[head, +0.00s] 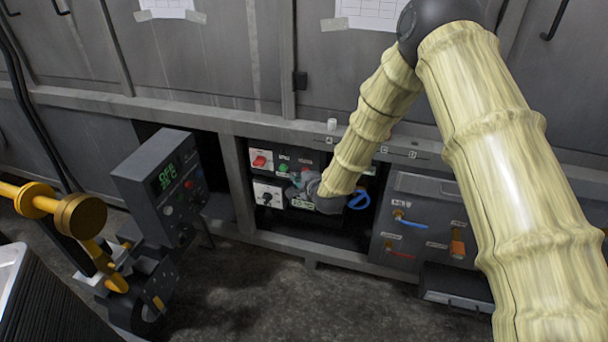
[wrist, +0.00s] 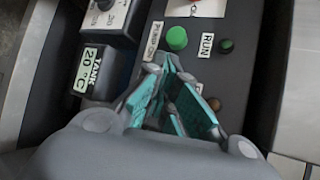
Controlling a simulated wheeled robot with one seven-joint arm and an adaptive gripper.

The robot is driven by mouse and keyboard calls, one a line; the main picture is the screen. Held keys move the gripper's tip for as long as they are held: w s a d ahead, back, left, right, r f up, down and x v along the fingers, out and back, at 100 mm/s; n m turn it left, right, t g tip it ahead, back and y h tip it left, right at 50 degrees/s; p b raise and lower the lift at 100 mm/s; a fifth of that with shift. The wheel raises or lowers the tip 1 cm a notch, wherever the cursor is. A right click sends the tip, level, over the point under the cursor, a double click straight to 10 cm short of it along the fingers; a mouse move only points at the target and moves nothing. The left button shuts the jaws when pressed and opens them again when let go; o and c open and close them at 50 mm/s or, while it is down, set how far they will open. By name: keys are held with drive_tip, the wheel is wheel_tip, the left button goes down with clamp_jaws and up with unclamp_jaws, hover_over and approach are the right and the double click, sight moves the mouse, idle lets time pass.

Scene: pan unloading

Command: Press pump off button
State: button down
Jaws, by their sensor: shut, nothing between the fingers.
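The control panel (wrist: 215,65) fills the middle of the wrist view. A green button (wrist: 177,38) labelled PUMP ON stands on it, beside a dark green lamp (wrist: 226,46) labelled RUN. Another label and a small brown lamp (wrist: 214,103) show lower down. My gripper (wrist: 170,75) is shut and empty, its teal finger pads over the panel just below the green button. No pump off button can be made out; the fingers cover that part of the panel. In the head view my gripper (head: 302,182) is in the recess at the panel, right of a red switch (head: 260,160).
A blue handle (head: 358,200) is right of my gripper in the recess. A box with a green digital display (head: 165,176) stands left; a grey valve panel (head: 425,215) stands right.

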drive_tip(key=shift+s, duration=0.15)
drive_tip(key=shift+s+a, duration=0.3)
drive_tip(key=shift+s, duration=0.4)
drive_tip(key=shift+s+p, duration=0.1)
drive_tip(key=shift+p, duration=0.2)
drive_tip(key=shift+s+a+p, duration=0.2)
drive_tip(key=shift+s+a, duration=0.05)
drive_tip(key=shift+s, duration=0.5)
drive_tip(key=shift+s+a+p, duration=0.2)
drive_tip(key=shift+s+a, duration=0.05)
drive_tip(key=shift+s, duration=0.55)
drive_tip(key=shift+s+a+p, duration=0.2)
drive_tip(key=shift+s+a, duration=0.05)
drive_tip(key=shift+s, duration=0.5)
